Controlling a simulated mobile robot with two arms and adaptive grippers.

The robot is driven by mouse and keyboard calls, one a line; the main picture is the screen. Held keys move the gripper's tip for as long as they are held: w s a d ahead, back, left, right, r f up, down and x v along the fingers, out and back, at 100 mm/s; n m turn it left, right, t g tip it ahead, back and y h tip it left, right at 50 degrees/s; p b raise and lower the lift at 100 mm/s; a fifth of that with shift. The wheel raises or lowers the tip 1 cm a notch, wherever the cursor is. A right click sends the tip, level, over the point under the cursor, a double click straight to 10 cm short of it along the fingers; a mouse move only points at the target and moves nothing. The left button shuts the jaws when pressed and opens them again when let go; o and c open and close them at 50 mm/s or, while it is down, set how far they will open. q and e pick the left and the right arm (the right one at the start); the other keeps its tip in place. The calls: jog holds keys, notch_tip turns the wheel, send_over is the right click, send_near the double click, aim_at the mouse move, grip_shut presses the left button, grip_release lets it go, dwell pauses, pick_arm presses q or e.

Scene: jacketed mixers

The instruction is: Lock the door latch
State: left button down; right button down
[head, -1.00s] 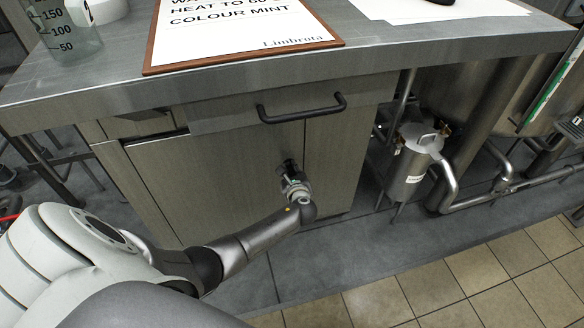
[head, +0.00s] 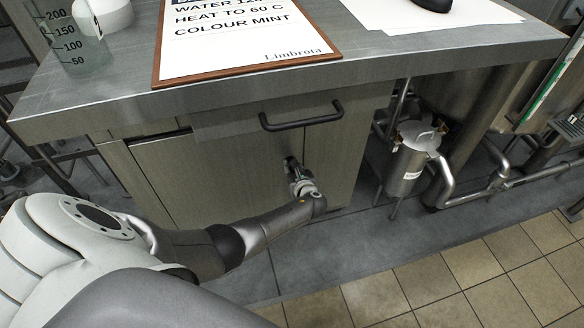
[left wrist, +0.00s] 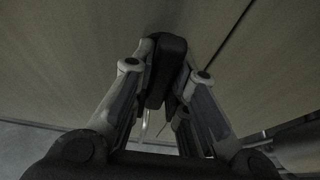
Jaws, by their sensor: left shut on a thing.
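The door latch (head: 290,162) is a small dark piece on the front of the grey cabinet, near the seam between its two door panels. My left gripper (head: 296,174) is at the latch, reaching in from the front. In the left wrist view the latch (left wrist: 168,58) is a black, rounded bar between the two fingers, and my left gripper (left wrist: 163,78) is shut on it. The left door panel (head: 215,185) looks flush with the front. The latch's lower part is hidden by my fingers. My right gripper is not in view.
A black drawer handle (head: 300,120) sticks out above the latch, below the steel worktop (head: 330,78). A steel vessel (head: 408,165) with pipes stands to the right. The tiled floor (head: 460,270) in front is clear.

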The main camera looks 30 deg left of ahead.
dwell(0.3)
pick_arm(q)
jog(key=c, duration=1.4)
grip_release()
jog(key=shift+s+d, duration=0.1)
jog(key=v, duration=1.1)
jog(key=shift+s+d+r, duration=0.15)
jog(key=shift+s+d, duration=0.1)
jog(key=shift+d, duration=0.05)
